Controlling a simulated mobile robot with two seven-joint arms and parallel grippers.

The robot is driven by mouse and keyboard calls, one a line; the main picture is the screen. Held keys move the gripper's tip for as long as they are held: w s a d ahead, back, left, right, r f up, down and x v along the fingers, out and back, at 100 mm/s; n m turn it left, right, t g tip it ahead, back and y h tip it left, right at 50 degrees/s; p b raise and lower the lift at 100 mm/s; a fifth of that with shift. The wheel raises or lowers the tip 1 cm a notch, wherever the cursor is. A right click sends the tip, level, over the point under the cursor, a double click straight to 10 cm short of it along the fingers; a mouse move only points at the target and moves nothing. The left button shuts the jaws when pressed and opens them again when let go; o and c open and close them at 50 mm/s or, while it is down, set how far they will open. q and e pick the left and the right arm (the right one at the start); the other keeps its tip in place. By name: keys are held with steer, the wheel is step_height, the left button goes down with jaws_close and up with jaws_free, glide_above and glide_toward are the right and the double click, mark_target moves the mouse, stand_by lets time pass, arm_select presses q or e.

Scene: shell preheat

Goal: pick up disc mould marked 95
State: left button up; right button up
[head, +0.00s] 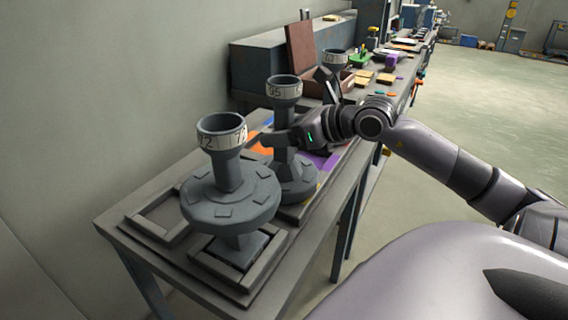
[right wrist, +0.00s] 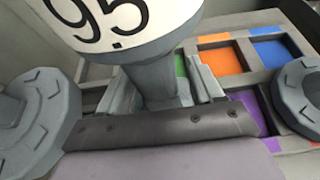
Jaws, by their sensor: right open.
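The grey disc mould marked 95 (head: 284,88) stands upright in the middle of the row in the head view, with a cup on top, a stem and a wide disc below. Its white 95 band fills the top of the right wrist view (right wrist: 125,22). My right gripper (head: 281,139) reaches in from the right at stem height, between cup and disc. In the right wrist view its open fingers (right wrist: 163,92) lie on either side of the stem. Whether they touch it I cannot tell. My left gripper is out of view.
A similar mould (head: 231,196) stands nearer, on a framed square of the bench (head: 120,218). Another mould (head: 335,62) stands farther back. Coloured squares, including an orange one (right wrist: 228,60), lie around. A grey cabinet (head: 262,65) is behind, against the wall.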

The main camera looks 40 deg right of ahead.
steer(key=shift+w+a+f, duration=0.2)
steer(key=shift+w+f, duration=0.05)
steer(key=shift+w, duration=0.35)
jaws_close()
steer(key=shift+r, duration=0.1)
steer(key=shift+r, duration=0.15)
